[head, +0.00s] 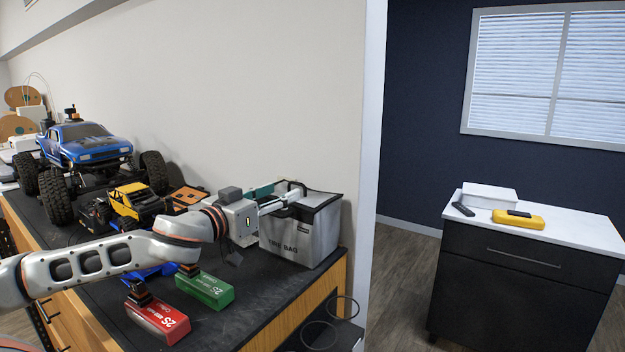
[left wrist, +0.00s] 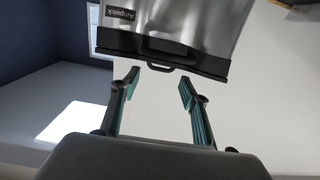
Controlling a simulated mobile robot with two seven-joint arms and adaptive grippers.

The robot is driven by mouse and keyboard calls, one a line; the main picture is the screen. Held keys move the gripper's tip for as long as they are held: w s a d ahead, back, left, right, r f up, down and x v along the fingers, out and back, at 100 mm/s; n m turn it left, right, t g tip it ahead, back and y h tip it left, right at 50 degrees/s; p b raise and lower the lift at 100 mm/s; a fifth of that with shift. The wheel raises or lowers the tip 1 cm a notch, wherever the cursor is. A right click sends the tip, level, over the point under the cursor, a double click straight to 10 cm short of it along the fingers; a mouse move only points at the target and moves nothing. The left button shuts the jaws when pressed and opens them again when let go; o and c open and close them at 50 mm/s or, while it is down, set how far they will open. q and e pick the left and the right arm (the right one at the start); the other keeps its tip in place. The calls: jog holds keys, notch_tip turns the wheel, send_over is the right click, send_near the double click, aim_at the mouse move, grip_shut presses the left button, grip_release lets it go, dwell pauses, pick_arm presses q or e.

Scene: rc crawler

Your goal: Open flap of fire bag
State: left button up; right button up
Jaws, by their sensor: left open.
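The fire bag (head: 300,237) is a silver-grey box-shaped bag with dark edging and "FIRE BAG" on its front. It stands upright at the right end of the black worktop. My left gripper (head: 284,197) is at the top left of the bag, its fingers over the upper edge. In the left wrist view, my left gripper (left wrist: 158,77) is open and empty. A black handle (left wrist: 165,50) on the dark-edged silver bag (left wrist: 200,25) lies just beyond the fingertips, apart from them. The gripper partly hides the bag top in the head view. My right gripper is not in view.
A red battery (head: 158,318) and a green battery (head: 204,290) lie before the bag. A blue truck (head: 85,150) and a yellow crawler (head: 133,200) stand left. The wall (head: 250,90) is close behind. A dark cabinet (head: 520,275) stands across the room.

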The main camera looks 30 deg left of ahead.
aim_at(296, 184)
pick_arm(q)
jog(key=shift+w+r+p, duration=0.3)
jog(key=shift+w+p, duration=0.35)
jog(key=shift+w, duration=0.1)
jog(key=w+p, duration=0.1)
jog(key=w, duration=0.1)
jog(key=w+p, duration=0.1)
jog(key=w, duration=0.2)
jog(key=shift+d+f, duration=0.1)
jog(key=shift+d, duration=0.1)
jog(key=shift+w+d+f, duration=0.1)
jog(key=shift+w, duration=0.45)
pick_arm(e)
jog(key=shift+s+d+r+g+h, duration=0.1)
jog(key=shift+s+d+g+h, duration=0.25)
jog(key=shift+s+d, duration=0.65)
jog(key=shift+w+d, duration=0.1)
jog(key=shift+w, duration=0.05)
pick_arm(q)
grip_shut()
jog(key=shift+s, duration=0.1)
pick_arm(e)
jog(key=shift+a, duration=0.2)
